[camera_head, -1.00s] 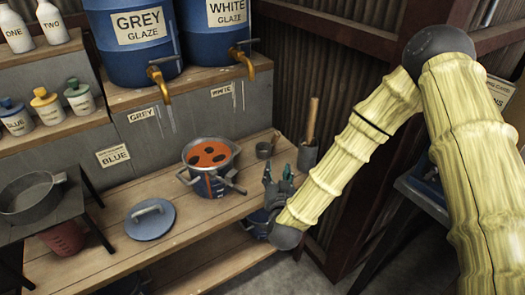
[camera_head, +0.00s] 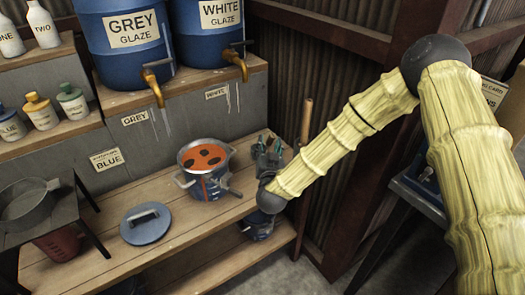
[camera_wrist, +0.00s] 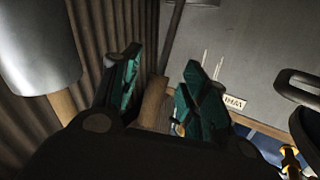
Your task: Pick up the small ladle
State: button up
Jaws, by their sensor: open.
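My gripper (camera_head: 270,140) is open, right of the orange-topped pot, above the wooden bench. Its teal fingers (camera_wrist: 162,75) stand apart in the wrist view. Between them shows a brown wooden handle (camera_wrist: 155,100) with a thin dark rod (camera_wrist: 172,40) running to the top edge; this looks like the small ladle's handle. I cannot tell whether either finger touches it. The ladle's cup end is out of the wrist view, and my gripper hides the ladle in the head view.
A pot with orange contents (camera_head: 205,160) stands close left of my gripper. A wooden stick (camera_head: 306,120) rises to its right; its grey metal part (camera_wrist: 40,50) shows in the wrist view. A blue lid (camera_head: 146,222) lies on the bench. Taps (camera_head: 236,62) overhang behind.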

jog(key=shift+w, duration=0.9)
grip_shut()
